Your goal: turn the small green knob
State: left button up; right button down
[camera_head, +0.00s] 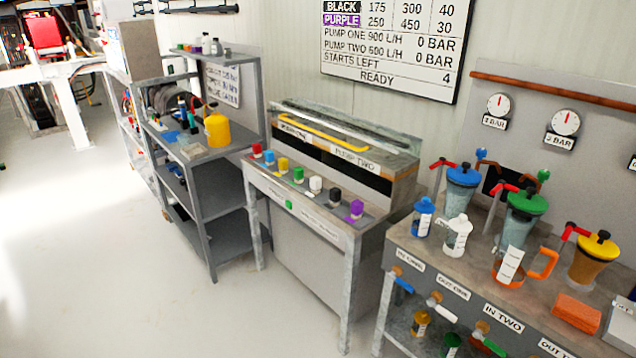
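Several green things are in view, and I cannot tell for sure which is the small green knob. A smaller round green knob or button (289,205) is on the console's front edge, below that row. A small green knob (543,175) is at the back of the right bench, above the green-lidded vessel (525,208). A green handle (494,347) hangs under the bench front. Neither of my grippers is in view.
The console (300,250) stands between a grey shelf (205,155) and the pump bench (420,250). An orange-handled jug (510,265) and an orange sponge (576,313) are on the bench. A sign (395,45) hangs above. The floor (120,260) in front is clear.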

aim_at(543, 175)
jog(key=z, duration=1.5)
jog(key=i+j, duration=0.65)
jog(key=j, duration=0.15)
jog(key=i+j+z, duration=0.45)
jog(key=j, duration=0.3)
